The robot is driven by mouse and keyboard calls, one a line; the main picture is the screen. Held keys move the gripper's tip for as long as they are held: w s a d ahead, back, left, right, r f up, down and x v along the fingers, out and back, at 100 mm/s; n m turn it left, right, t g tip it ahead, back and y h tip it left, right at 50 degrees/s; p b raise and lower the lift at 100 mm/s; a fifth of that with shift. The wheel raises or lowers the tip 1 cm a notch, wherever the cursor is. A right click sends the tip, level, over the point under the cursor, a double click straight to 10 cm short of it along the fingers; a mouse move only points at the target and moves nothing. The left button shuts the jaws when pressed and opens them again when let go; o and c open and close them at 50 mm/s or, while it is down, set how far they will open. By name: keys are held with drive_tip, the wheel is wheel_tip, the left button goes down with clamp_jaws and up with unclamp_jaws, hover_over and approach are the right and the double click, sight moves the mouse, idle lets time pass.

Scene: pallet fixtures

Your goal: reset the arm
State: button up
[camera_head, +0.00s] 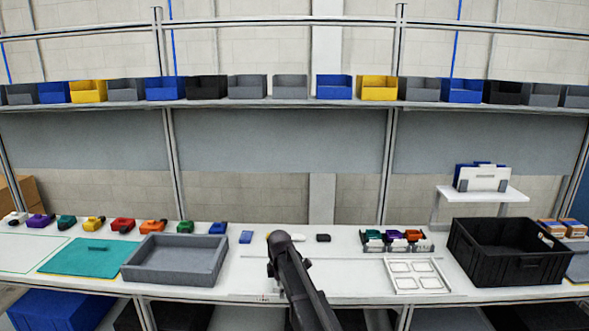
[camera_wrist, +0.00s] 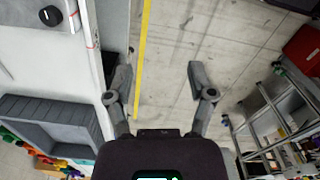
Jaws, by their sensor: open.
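My gripper (camera_wrist: 158,88) shows in the wrist view with its two fingers spread wide and nothing between them. Beyond the fingers are the bare concrete floor and a yellow floor line. The bench edge runs to the left of the fingers, apart from them. In the head view my dark arm rises at the bottom centre, in front of the white bench (camera_head: 345,262). The gripper's fingers cannot be made out in the head view.
A grey tray (camera_head: 176,278), a teal mat (camera_head: 75,262) and a row of coloured parts lie left on the bench. A white fixture (camera_head: 414,290), a rack of coloured parts (camera_head: 396,246) and a black crate (camera_head: 500,274) stand right. Bins line the shelf above.

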drive_tip(key=s+d+f+m+b, duration=0.4)
drive_tip(key=s+d+f+m, duration=0.1)
drive_tip(key=s+d+m, duration=0.5)
drive_tip(key=s+d+f+m+b, duration=0.4)
drive_tip(key=s+d+m, duration=0.6)
drive_tip(key=s, duration=0.5)
drive_tip(key=shift+s+d+f+b, duration=0.35)
drive_tip(key=shift+d+b, duration=0.3)
drive_tip(key=shift+d, duration=0.3)
